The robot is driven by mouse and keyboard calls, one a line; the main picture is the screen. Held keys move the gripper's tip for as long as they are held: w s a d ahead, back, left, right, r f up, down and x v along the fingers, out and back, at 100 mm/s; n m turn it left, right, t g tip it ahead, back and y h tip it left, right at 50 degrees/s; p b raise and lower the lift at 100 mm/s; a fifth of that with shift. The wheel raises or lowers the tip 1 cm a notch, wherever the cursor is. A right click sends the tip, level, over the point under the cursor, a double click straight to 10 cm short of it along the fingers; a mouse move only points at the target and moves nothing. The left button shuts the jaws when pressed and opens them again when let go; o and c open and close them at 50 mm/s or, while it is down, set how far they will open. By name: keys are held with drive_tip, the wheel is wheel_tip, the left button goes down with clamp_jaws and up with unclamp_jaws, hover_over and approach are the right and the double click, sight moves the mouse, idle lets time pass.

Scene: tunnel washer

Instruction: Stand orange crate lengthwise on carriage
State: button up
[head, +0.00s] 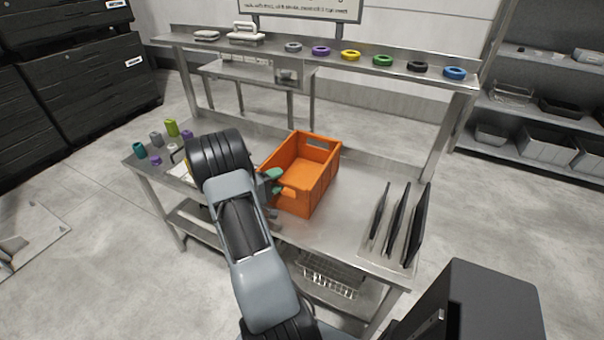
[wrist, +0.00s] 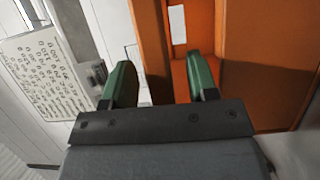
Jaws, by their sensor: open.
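The orange crate (head: 318,185) stands upright and open-topped on the metal table, with hand slots in its end walls. My gripper (head: 273,181) is at its left side, with green fingertips close to the wall. In the wrist view the gripper (wrist: 161,82) is open. One finger shows outside the crate (wrist: 265,85) and the other in front of its orange inside, with a wall edge between them. I cannot tell whether either finger touches the wall. I cannot make out a carriage in either view.
The metal table (head: 345,225) holds dark upright plates (head: 396,225) at its right and small coloured pieces (head: 172,128) at its left. A raised shelf (head: 300,50) with coloured rings runs behind. A printed sheet (wrist: 42,75) shows in the wrist view.

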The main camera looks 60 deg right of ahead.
drive_tip(key=shift+s+d, duration=0.1)
drive_tip(key=shift+d, duration=0.2)
clamp_jaws()
idle(0.4)
